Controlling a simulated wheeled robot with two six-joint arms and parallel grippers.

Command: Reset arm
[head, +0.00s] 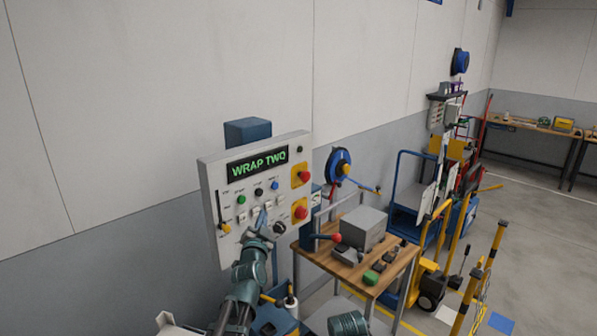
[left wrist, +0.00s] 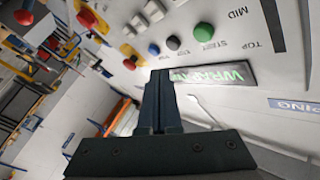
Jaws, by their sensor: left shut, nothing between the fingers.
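A pale control panel (head: 228,202) stands against the wall, with a display (head: 257,164) reading "WRAP TWO" in green. It carries green, black and blue buttons, several white rocker switches (head: 256,212), two red mushroom buttons on yellow plates, a black knob (head: 280,228) and a slider on its left side. My left gripper (head: 262,220) is in front of the panel's lower middle, over the switch area. In the left wrist view my left gripper (left wrist: 163,78) is shut and empty, its tips covering part of the display; contact cannot be told. My right gripper is not visible.
A wooden-topped workbench (head: 352,268) with a grey box (head: 363,228), a red-knobbed lever and small parts stands right of the panel. Blue and yellow carts (head: 411,190) stand beyond. Open grey floor (head: 530,235) lies at the right.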

